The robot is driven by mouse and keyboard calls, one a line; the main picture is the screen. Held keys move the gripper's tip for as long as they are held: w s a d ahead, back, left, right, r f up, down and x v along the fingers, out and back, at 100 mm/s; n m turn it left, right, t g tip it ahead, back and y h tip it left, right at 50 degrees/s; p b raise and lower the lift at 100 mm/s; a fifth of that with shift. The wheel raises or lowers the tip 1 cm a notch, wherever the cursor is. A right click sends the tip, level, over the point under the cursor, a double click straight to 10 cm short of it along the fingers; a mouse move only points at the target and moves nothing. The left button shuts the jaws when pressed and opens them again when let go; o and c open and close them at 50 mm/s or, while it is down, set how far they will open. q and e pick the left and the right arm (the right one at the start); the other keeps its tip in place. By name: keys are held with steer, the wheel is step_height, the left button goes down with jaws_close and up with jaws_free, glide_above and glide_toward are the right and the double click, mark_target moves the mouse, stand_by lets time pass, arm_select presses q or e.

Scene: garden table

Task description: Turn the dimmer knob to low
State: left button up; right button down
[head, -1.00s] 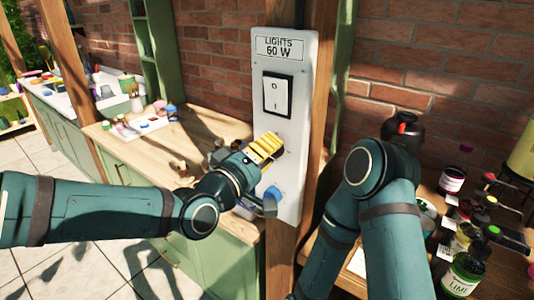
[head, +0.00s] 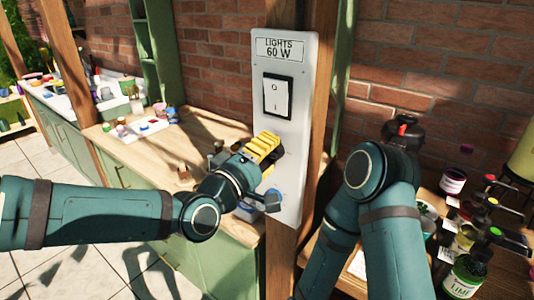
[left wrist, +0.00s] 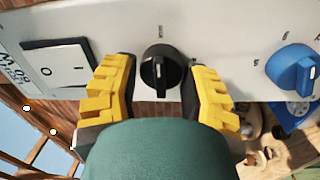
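A white panel (head: 302,110) marked "LIGHTS 60 W" is fixed to a wooden post. In the left wrist view it carries a black round knob (left wrist: 162,72) and a blue knob (left wrist: 292,70); the small print by them is too small to read. My left gripper (head: 268,146) is at the panel below the switch. Its yellow-backed fingers (left wrist: 160,85) are apart, one on each side of the black knob, with a narrow gap visible. The gripper hides the black knob in the head view. The blue knob (head: 276,197) shows just below the gripper. My right gripper is out of view.
A rocker switch (head: 277,97) sits above the gripper on the panel. A wooden counter (head: 115,150) with paint pots is at left. Jars, including one marked "LIME" (head: 463,277), stand on the right-hand table. A brick wall (head: 425,60) is behind.

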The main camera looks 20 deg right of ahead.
arm_select(q)
steer(key=o, duration=0.3)
steer(key=v, duration=1.2)
steer(key=w+a+f+g+y, duration=0.1)
steer(key=w+a+f+y, duration=0.15)
steer(key=f, duration=0.95)
steer(key=w+a+f+g+y, duration=0.2)
steer(key=a+f+y, duration=0.2)
steer(key=f, duration=0.7)
steer(key=s+a+f+m+g+y, duration=0.1)
steer(key=s+a+f+g, duration=0.1)
steer(key=s+f, duration=0.2)
steer(key=s+a+f+m+g+y, duration=0.1)
steer(key=s+a+f+g+y, duration=0.1)
steer(key=f, duration=0.9)
steer(key=s+a+f+m+g+y, duration=0.1)
steer(key=s+a+f+g, duration=0.2)
steer(key=s+f, duration=0.4)
steer(key=shift+a+f+y, duration=0.25)
steer(key=shift+a+f, duration=0.25)
steer(key=shift+a, duration=0.1)
